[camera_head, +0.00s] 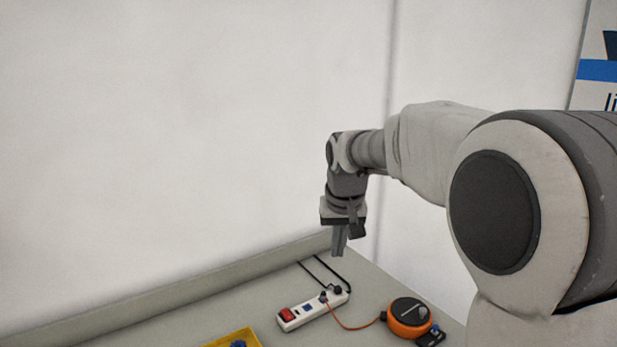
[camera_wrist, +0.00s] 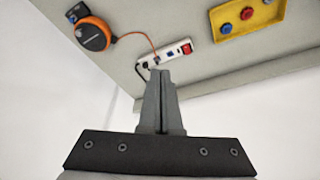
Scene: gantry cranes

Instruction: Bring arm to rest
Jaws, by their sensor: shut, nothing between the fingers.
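My gripper (camera_head: 338,250) hangs at the end of my arm above the back right of the grey table (camera_head: 237,300), pointing down, in the head view. In the wrist view my gripper (camera_wrist: 161,75) has its two fingers pressed together, with nothing between them. The fingertips appear close to a white power strip (camera_wrist: 175,52) in that view, but they are apart from it in the head view. My arm reaches in from the right side, bent down at the wrist.
The white power strip with a red switch (camera_head: 313,307) lies below my gripper. An orange and black cable reel (camera_head: 408,318) is at its right, joined by an orange cable. A yellow tray (camera_head: 233,340) with a blue knob stands at the front. A white wall (camera_head: 190,130) rises behind.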

